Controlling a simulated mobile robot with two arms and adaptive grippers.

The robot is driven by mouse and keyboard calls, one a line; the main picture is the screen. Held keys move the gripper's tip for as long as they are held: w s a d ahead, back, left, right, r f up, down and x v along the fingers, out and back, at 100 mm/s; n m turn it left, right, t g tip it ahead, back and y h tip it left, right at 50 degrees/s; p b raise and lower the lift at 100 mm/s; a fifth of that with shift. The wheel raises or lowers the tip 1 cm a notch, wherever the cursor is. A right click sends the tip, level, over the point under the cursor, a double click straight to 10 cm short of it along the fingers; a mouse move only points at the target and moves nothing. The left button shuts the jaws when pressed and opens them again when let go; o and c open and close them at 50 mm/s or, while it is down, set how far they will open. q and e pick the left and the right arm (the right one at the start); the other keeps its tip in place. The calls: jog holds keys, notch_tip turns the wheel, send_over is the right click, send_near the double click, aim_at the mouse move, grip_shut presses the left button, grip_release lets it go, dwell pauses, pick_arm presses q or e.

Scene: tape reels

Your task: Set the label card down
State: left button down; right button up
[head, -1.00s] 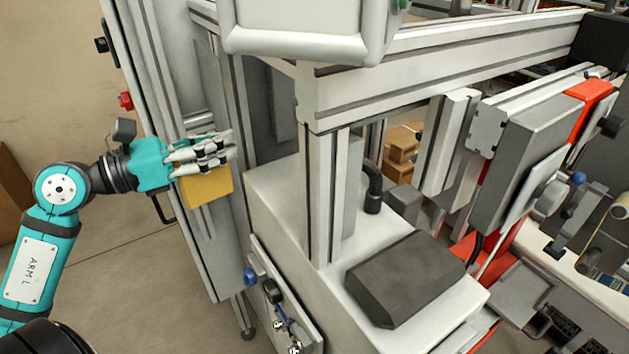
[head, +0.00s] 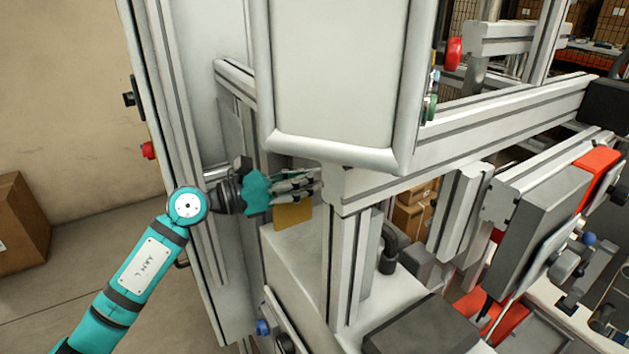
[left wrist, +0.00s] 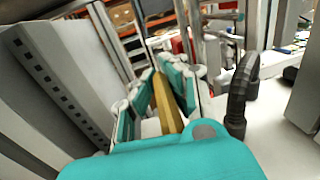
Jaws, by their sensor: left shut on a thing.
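The label card (head: 293,216) is a flat yellow piece, held below the fingers of my left gripper (head: 296,186). My left gripper is shut on it. In the head view the card hangs in front of the grey machine post, above the white machine top (head: 290,250). I cannot tell whether it touches that top. In the left wrist view the yellow card (left wrist: 166,103) stands on edge between the finger pads of the left gripper (left wrist: 163,95). My right gripper is not in view.
A grey upright post (head: 347,265) stands right of the card, with a large white housing (head: 340,75) above. A black curved hose (head: 389,245) rises from the machine top beyond the post. A dark block (head: 425,328) lies at the front. A cardboard box (head: 20,225) is far left.

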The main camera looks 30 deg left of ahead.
pick_arm(q)
jog(key=shift+w+d+r, duration=0.1)
jog(key=shift+w+d, duration=0.15)
jog(key=f, duration=0.3)
jog(key=f+p, duration=0.1)
jog(key=shift+w+d+f, duration=0.15)
jog(key=shift+w+d, duration=0.15)
jog(key=c, duration=1.4)
grip_release()
jog(key=shift+c, duration=0.2)
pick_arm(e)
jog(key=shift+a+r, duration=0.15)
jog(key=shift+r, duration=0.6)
